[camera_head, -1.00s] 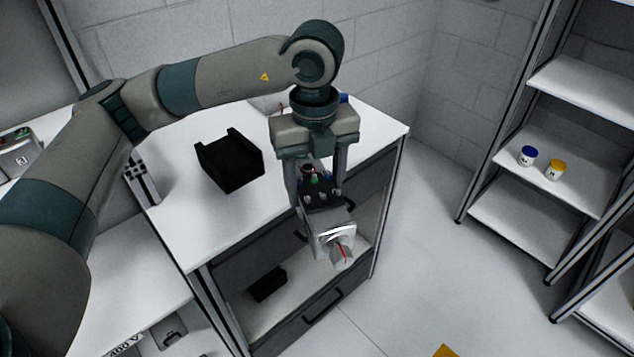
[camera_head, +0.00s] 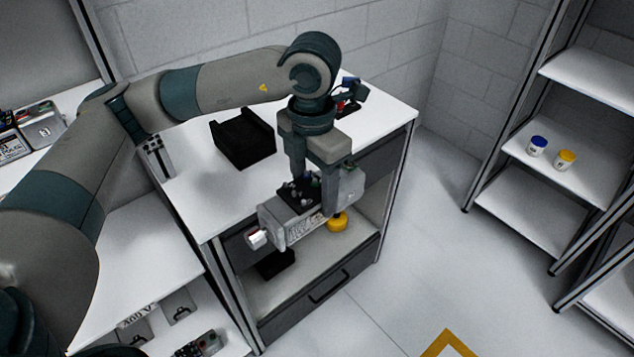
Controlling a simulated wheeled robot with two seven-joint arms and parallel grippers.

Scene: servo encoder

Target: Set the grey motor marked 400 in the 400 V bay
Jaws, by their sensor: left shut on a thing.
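My left gripper (camera_head: 318,198) points down and is shut on a grey motor (camera_head: 288,228). The motor lies about level, its light shaft end toward the lower left, with a dark connector block on top. It is held in front of the white-topped cabinet's front edge, above the lower shelf. Its marking is too small to read. A label ending in "00 V" (camera_head: 137,315) shows on the lower bench at the bottom left, beside grey brackets (camera_head: 178,305). I cannot tell for sure which voltage it gives. My right gripper is not in view.
A black open box (camera_head: 243,138) stands on the cabinet top (camera_head: 196,208). A yellow round thing (camera_head: 337,222) shows behind the motor. Another device (camera_head: 200,343) lies on the lower bench. A shelf rack at right holds blue-lidded (camera_head: 537,146) and yellow-lidded (camera_head: 565,160) jars. The floor between is clear.

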